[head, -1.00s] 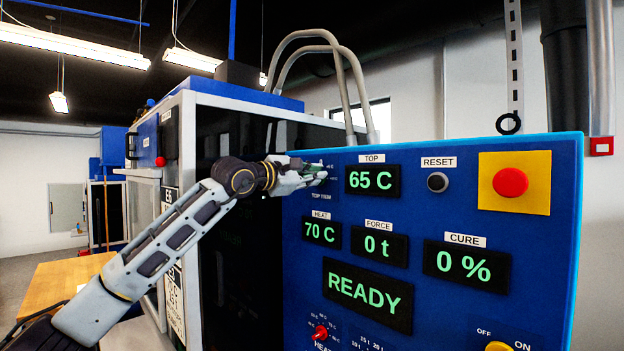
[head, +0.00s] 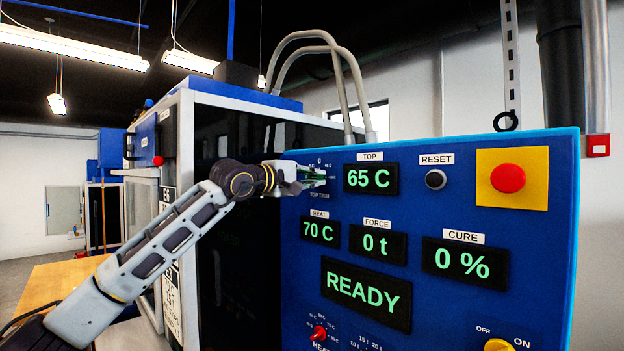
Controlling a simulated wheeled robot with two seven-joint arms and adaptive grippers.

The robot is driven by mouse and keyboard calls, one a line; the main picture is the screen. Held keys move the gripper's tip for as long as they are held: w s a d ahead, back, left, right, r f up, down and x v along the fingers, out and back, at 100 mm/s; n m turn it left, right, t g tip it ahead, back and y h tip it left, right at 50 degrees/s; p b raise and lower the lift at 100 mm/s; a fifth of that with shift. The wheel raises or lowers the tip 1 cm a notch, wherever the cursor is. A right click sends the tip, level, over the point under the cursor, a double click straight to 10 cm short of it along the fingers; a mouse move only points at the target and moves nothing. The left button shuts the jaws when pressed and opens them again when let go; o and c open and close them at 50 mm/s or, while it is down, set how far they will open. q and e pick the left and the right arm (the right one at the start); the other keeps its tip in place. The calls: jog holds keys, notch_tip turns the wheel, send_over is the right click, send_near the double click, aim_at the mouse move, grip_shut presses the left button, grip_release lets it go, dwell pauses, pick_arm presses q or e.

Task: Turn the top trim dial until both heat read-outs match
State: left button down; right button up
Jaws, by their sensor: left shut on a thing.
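My left gripper (head: 313,176) is at the top left of the blue control panel (head: 450,320), above the TOP TRIM label. It is shut on the top trim dial, which its fingers mostly hide; a bit of green shows between them. The TOP read-out (head: 371,179), right of the gripper, shows 65 C in green. The HEAT read-out (head: 320,230) below shows 70 C. The two values differ. My right gripper is not in view.
The panel also bears a black RESET button (head: 435,179), a red button on a yellow plate (head: 508,178), FORCE (head: 376,243) at 0 t, CURE (head: 462,261) at 0 % and a READY display (head: 366,293). A red heat knob (head: 319,333) sits low left.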

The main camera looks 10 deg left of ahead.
pick_arm(q)
jog(key=shift+f, duration=0.1)
dwell(0.3)
jog(key=c, duration=1.5)
grip_release()
jog(key=shift+s+a, duration=0.1)
jog(key=shift+s, duration=0.1)
jog(key=shift+v, duration=5.8)
